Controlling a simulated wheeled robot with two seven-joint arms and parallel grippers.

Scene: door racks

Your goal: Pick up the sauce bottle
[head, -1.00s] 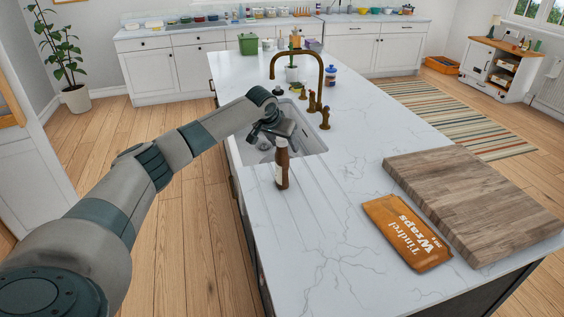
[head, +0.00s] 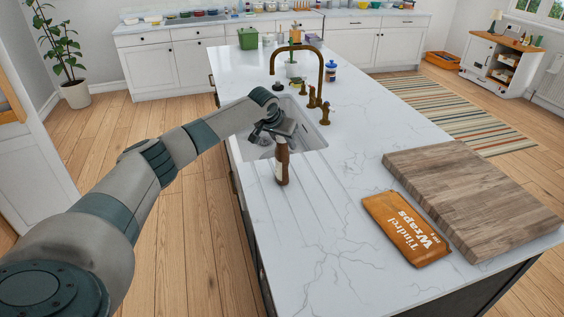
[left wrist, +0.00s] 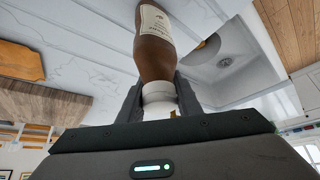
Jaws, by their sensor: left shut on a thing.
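The sauce bottle (head: 282,167) is brown with a white label and stands upright or nearly so at the near edge of the sink. In the left wrist view the bottle (left wrist: 154,50) has a pale neck and cap between the two fingers. My left gripper (head: 277,134) is at the top of the bottle and shut on it; it also shows in the left wrist view (left wrist: 160,98). I cannot tell whether the bottle's base touches the counter. My right gripper is not in view.
The marble island (head: 330,230) holds a sink (head: 310,137) with a brass tap (head: 319,75) just behind the bottle. An orange wraps packet (head: 405,228) and a wooden board (head: 470,195) lie to the right. The counter between bottle and packet is clear.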

